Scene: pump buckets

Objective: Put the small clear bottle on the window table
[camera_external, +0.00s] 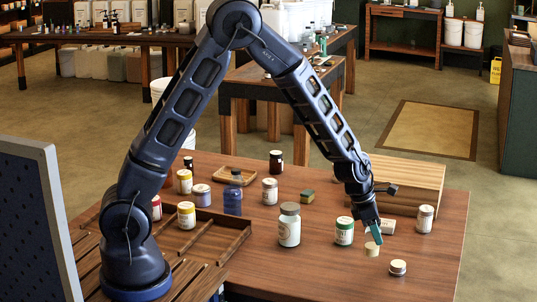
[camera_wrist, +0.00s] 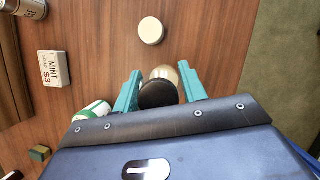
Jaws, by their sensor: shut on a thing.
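My gripper (camera_external: 374,232) is low over the right front of the near wooden table (camera_external: 330,278). In the wrist view its teal fingers (camera_wrist: 158,92) are shut on a small bottle with a dark round cap (camera_wrist: 157,96) and a pale, see-through body (camera_wrist: 164,73). In the external view the pale tan lower part of the bottle (camera_external: 372,249) shows under the fingertips; its cap is hidden. I cannot tell whether it touches the table. Other tables stand behind, one in the middle (camera_external: 290,82) and one at the back left (camera_external: 150,39); no window shows, so which is the window table is unclear.
A green-labelled jar (camera_external: 344,232), a white MINT box (camera_wrist: 54,68), a bottle (camera_external: 425,218) and a wooden box (camera_external: 408,180) are near. The table's right front is mostly clear.

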